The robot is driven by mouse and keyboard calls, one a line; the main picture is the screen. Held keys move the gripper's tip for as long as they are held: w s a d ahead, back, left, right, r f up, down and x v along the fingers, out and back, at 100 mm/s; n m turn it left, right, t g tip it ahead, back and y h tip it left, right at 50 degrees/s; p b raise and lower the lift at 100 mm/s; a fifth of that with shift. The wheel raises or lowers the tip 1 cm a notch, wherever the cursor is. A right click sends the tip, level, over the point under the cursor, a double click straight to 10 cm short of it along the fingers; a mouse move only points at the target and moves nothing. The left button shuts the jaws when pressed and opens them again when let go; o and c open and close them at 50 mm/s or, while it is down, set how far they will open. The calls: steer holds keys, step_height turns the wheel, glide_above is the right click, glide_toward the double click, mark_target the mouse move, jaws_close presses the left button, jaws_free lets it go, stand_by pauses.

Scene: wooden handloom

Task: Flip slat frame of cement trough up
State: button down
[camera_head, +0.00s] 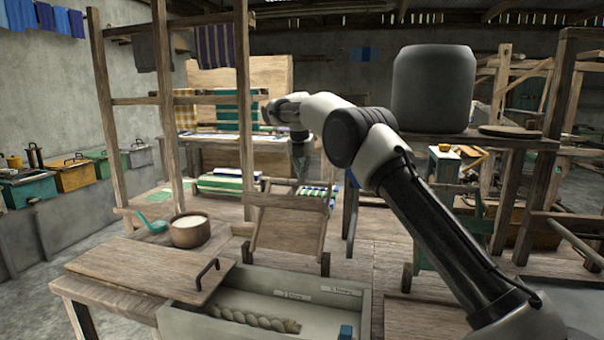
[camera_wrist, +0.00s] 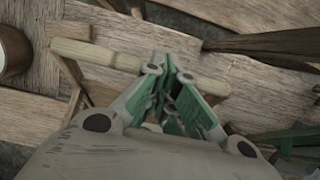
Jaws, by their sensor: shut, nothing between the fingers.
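A tilted wooden frame with a flat panel (camera_head: 290,229) stands at mid-picture in the head view, its top bar at the upper end. It may be the slat frame, but I cannot tell for sure. My gripper (camera_head: 301,176) points down just above and behind that top bar, shut and empty. In the wrist view my gripper (camera_wrist: 173,88) has its green-padded fingers together over a pale rounded wooden bar (camera_wrist: 97,54). I cannot tell whether they touch it. A grey, cement-like trough (camera_head: 190,322) is at the front, with a braided rope inside.
A wooden lid with a dark handle (camera_head: 130,270) lies left of the trough. A brown bowl of pale contents (camera_head: 190,232) and a teal ladle (camera_head: 152,224) sit behind it. Wooden posts (camera_head: 167,120) rise at left. A large grey container (camera_head: 433,90) stands on a shelf at right.

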steer(key=shift+r, duration=0.15)
steer(key=v, duration=1.1)
steer(key=shift+s+r, duration=0.15)
steer(key=shift+r, duration=0.2)
steer(key=shift+s+a, duration=0.1)
